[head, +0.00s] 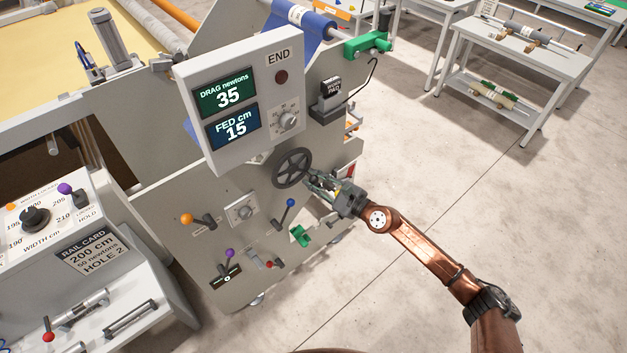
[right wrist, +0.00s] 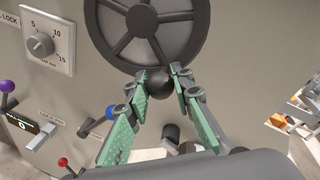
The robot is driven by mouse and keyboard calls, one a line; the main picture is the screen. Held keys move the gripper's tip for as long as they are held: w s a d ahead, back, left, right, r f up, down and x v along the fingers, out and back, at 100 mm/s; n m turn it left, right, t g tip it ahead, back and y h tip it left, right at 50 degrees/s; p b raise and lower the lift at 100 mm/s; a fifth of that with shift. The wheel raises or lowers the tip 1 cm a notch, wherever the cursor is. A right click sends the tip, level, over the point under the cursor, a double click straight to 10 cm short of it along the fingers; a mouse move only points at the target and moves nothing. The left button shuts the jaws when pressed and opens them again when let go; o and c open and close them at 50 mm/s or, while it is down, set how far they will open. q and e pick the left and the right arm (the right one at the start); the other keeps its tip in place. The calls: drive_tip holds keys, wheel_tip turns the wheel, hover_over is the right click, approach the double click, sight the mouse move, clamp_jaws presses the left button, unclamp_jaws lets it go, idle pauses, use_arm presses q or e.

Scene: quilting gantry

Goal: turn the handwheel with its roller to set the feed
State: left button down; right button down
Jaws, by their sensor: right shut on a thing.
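The dark spoked handwheel (head: 292,168) is mounted on the grey side panel of the machine, below the display box. In the right wrist view the handwheel (right wrist: 150,28) fills the top, with a round black knob (right wrist: 160,84) at its lower rim. My right gripper (head: 314,182) is at the lower right of the wheel. In the right wrist view its green-padded fingers (right wrist: 160,82) close on the knob from both sides. The display (head: 230,97) reads DRAG newtons 35 and FED cm 15. A blue fabric roll (head: 305,20) lies at the top. My left gripper is out of view.
Around the wheel are an orange-knobbed lever (head: 187,219), a blue-knobbed lever (head: 290,203), a purple-knobbed lever (head: 229,253) and a dial (head: 241,211). A black hook (head: 374,75) projects at the upper right. A width-setting console (head: 75,230) stands left.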

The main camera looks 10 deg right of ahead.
drive_tip(key=c, duration=1.7)
unclamp_jaws()
drive_tip(key=v, duration=1.2)
